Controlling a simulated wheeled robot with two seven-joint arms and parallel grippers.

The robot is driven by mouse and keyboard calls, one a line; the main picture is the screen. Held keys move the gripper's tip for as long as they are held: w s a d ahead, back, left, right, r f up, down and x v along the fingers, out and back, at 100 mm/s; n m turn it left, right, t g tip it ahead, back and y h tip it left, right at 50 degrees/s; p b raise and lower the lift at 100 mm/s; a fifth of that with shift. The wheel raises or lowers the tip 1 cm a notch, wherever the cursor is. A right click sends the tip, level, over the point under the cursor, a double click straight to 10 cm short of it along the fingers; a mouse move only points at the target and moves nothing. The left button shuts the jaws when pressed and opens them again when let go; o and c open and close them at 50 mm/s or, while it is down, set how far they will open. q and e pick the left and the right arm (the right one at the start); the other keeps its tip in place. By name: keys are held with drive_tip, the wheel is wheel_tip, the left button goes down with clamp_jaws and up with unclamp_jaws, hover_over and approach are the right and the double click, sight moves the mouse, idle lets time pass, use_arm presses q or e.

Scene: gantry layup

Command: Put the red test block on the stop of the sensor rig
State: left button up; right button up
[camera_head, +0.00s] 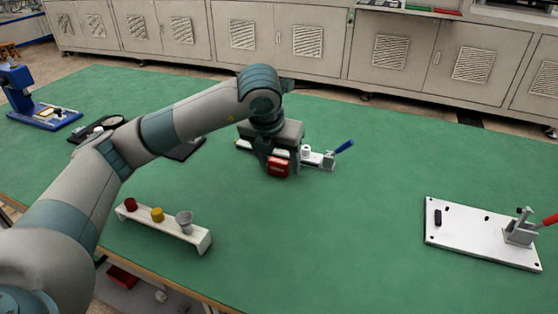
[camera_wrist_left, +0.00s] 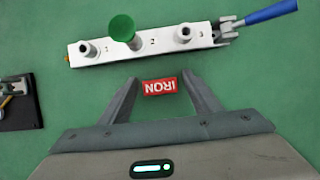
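The red test block (camera_head: 278,168), lettered in white, is at the tips of my left gripper (camera_head: 279,162) in the head view. In the left wrist view the block (camera_wrist_left: 160,86) reads IRON upside down. It lies between the fingertips of my left gripper (camera_wrist_left: 160,78), with narrow green gaps showing on both sides. The block appears at about table height. A dark base (camera_wrist_left: 18,108) with small fittings shows at the left edge of the wrist view; my arm hides much of that area in the head view. I cannot tell which fixture is the sensor rig. My right gripper is out of view.
A white bar (camera_wrist_left: 88,58) numbered 1 to 3, with a green knob (camera_wrist_left: 122,27) and blue lever (camera_wrist_left: 270,12), lies just beyond the block. A white rack (camera_head: 165,225) stands at front left, a white clamp plate (camera_head: 470,239) at right. The table between is clear.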

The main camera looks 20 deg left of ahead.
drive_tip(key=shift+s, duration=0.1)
use_arm(q)
drive_tip(key=shift+r, duration=0.2)
drive_tip(key=shift+s+r, duration=0.15)
drive_tip(key=shift+r, duration=0.2)
drive_tip(key=v, duration=1.1)
drive_tip(key=shift+p, duration=0.3)
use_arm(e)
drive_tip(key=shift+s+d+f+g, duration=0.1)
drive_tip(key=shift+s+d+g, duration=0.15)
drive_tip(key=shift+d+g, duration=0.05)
use_arm(q)
drive_tip(key=shift+o, duration=0.5)
